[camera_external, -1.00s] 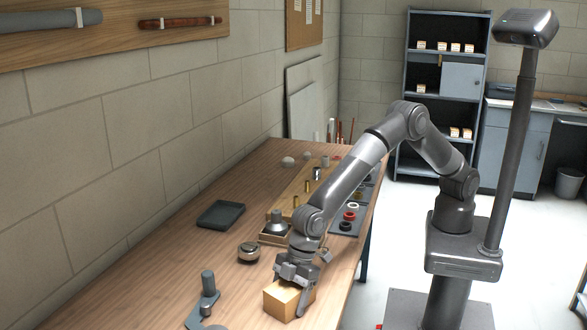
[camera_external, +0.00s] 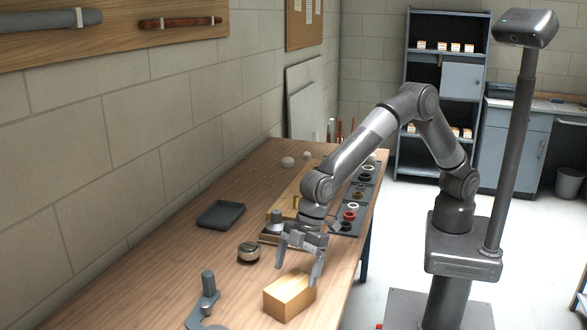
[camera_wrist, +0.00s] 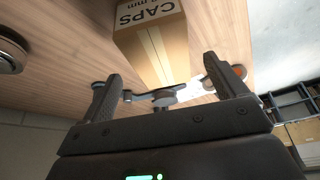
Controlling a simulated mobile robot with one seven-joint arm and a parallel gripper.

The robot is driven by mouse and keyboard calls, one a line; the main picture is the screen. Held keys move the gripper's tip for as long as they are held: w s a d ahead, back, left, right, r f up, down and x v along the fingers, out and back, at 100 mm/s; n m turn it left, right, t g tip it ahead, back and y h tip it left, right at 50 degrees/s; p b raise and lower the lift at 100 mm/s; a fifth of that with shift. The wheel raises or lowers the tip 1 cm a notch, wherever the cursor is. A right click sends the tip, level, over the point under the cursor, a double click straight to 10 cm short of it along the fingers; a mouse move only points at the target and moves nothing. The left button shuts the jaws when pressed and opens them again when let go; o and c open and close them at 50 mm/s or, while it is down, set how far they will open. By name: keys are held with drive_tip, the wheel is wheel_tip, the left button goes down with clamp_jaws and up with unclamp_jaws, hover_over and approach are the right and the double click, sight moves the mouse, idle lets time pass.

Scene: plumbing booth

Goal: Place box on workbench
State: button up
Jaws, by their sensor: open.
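The cardboard box (camera_external: 289,297) rests on the wooden workbench (camera_external: 170,262) close to its right edge. In the wrist view the box (camera_wrist: 150,45) shows the printed word "CAPS" and a pale tape strip. My gripper (camera_external: 299,274) is open and empty, just above and behind the box in the external view. In the wrist view its two fingers (camera_wrist: 158,85) stand wide apart, with the box beyond them and apart from them.
A round metal piece (camera_external: 249,252) and a grey tool (camera_external: 205,303) lie on the bench left of the box. A dark tray (camera_external: 220,215) is farther back. Rings on dark mats (camera_external: 350,215) line the right edge. Bare wood lies at the front left.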

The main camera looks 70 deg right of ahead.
drive_tip(key=shift+v, duration=1.85)
drive_tip(key=w+d+r+m+t, duration=0.15)
drive_tip(key=d+r, duration=0.35)
drive_tip(key=d, duration=0.6)
drive_tip(key=d+r+m+h, duration=0.15)
drive_tip(key=d+r, duration=0.25)
drive_tip(key=d, duration=0.6)
drive_tip(key=w+d+r+m+t, duration=0.1)
drive_tip(key=d+r+m, duration=0.3)
drive_tip(key=d, duration=0.7)
drive_tip(key=s+d+r+m+h, duration=0.1)
drive_tip(key=s+d+r, duration=0.1)
drive_tip(key=s+d, duration=0.35)
drive_tip(key=s+d+r+m, duration=0.1)
drive_tip(key=s+d, duration=0.1)
drive_tip(key=d, duration=0.7)
drive_tip(key=s+d+f+m, duration=0.1)
drive_tip(key=s+d+m, duration=0.1)
drive_tip(key=s+d, duration=0.3)
drive_tip(key=s+d+f+m+t+h, duration=0.1)
drive_tip(key=s+d+f+m, duration=0.1)
drive_tip(key=s+d, duration=0.4)
drive_tip(key=shift+s+f+m, duration=0.25)
drive_tip(key=shift+s+m, duration=0.05)
drive_tip(key=shift+s, duration=0.5)
